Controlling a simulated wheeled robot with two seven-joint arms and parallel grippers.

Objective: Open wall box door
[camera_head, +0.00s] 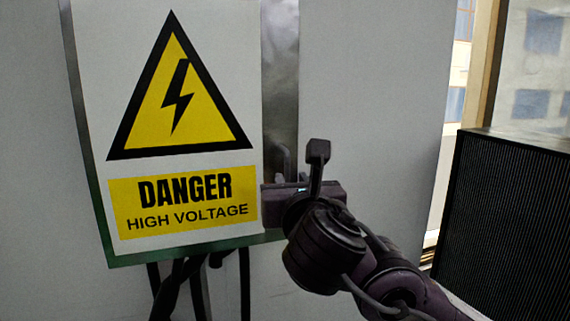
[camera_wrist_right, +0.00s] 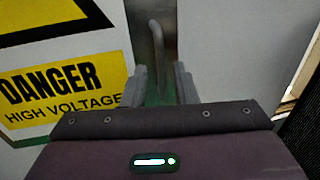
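The wall box (camera_head: 186,75) hangs on the wall in the head view, its door front bearing a yellow danger sign. A metal strip (camera_head: 280,70) runs down its right side. A thin curved grey handle (camera_wrist_right: 157,45) stands upright on that strip in the right wrist view. My right gripper (camera_wrist_right: 160,88) is open, its two grey fingers on either side of the handle's lower part; whether they touch it I cannot tell. In the head view my right gripper (camera_head: 288,172) is at the box's lower right, its fingers mostly hidden by its body. My left gripper is not in view.
Dark cables (camera_head: 198,285) hang below the box. A black ribbed panel (camera_head: 505,225) stands at the right, below a window (camera_head: 535,65). The pale wall (camera_head: 365,80) right of the box is clear.

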